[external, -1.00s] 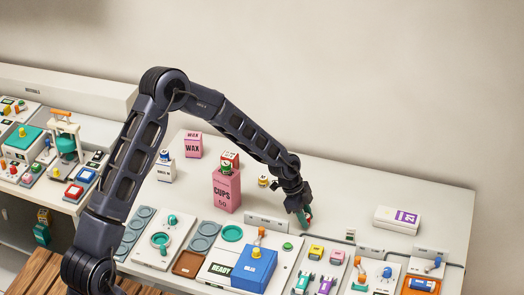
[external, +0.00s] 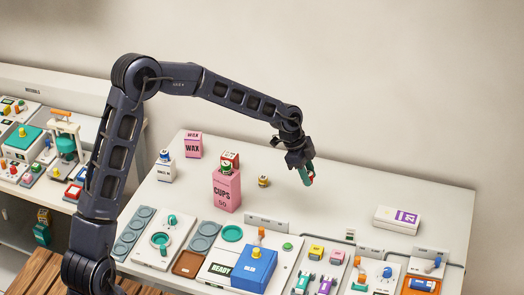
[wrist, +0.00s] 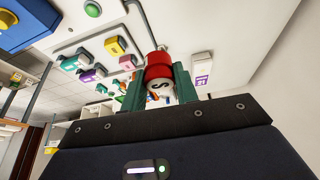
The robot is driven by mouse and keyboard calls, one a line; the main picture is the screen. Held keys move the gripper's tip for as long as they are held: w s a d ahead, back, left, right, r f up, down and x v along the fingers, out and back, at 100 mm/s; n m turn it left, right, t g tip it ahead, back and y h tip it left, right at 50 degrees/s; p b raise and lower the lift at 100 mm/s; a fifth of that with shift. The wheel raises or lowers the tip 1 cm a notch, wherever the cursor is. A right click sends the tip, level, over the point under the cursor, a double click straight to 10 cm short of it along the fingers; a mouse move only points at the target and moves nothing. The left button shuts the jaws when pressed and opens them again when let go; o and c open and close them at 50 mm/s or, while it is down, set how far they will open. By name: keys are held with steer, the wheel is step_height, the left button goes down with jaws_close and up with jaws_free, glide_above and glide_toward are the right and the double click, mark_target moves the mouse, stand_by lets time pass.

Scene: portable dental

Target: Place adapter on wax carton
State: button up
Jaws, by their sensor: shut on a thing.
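The wax carton (external: 193,149) is a pink upright box marked WAX at the back left of the white table in the external view. My gripper (external: 307,178) is raised above the table, right of the pink CUPS box and well to the right of the wax carton. Its green fingers are shut on the adapter (wrist: 158,73), a small red and white cylinder with an S on its white part in the wrist view. The adapter is mostly hidden by the fingers in the external view. The wax carton is not seen in the wrist view.
A tall pink CUPS box (external: 227,193) with small items on top stands between my gripper and the wax carton. A small yellow-topped item (external: 263,181) and a blue-capped white container (external: 165,171) stand nearby. A white box (external: 397,221) lies right. Devices line the front.

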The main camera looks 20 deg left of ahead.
steer(key=w+a+r+n+t, duration=0.1)
steer(key=w+a+r+n, duration=0.15)
steer(key=w+a, duration=0.8)
step_height(320, 180, up, 6)
steer(key=n+t+y, duration=0.1)
steer(key=n+t, duration=0.2)
steer(key=n, duration=0.4)
glide_above(196, 134)
steer(key=f, duration=1.2)
steer(key=s+a+f, duration=0.1)
steer(key=f, duration=0.6)
steer(key=shift+f, duration=0.1)
steer(key=shift+f, duration=0.15)
steer(key=o, duration=1)
steer(key=shift+c, duration=0.2)
